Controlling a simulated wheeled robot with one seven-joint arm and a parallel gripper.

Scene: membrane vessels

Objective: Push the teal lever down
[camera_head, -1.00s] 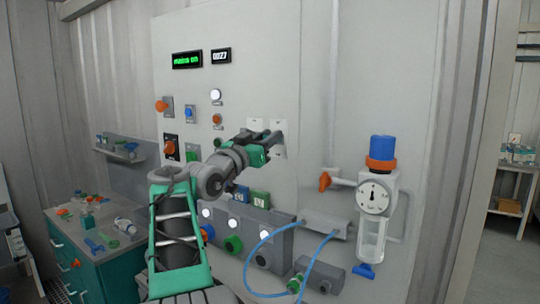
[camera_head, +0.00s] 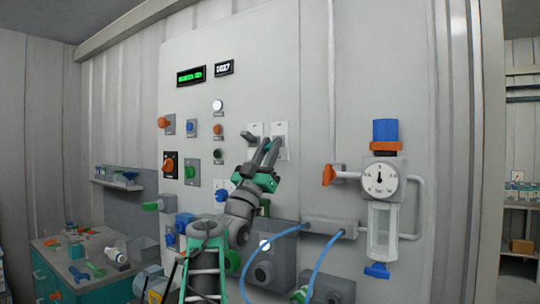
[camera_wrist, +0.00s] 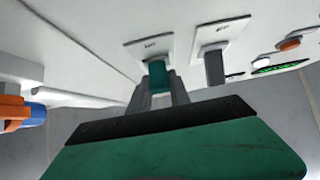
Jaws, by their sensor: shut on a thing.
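The teal lever (camera_wrist: 158,72) sticks out of a white labelled plate (camera_wrist: 150,46) in the wrist view. My gripper (camera_wrist: 165,92) is shut on it, one grey finger on each side. In the head view my gripper (camera_head: 267,150) reaches up from below to the right-hand plate (camera_head: 281,130); its fingers hide most of the lever there. I cannot tell the lever's exact tilt. A grey lever (camera_wrist: 214,68) on the neighbouring plate is beside my gripper and apart from it; it also shows in the head view (camera_head: 250,136).
Several knobs and buttons, such as an orange knob (camera_head: 169,164), sit left of the levers. To the right are an orange valve handle (camera_head: 328,175) and a round gauge (camera_head: 380,180). Blue hoses (camera_head: 320,262) hang below. A bench (camera_head: 75,265) stands at the left.

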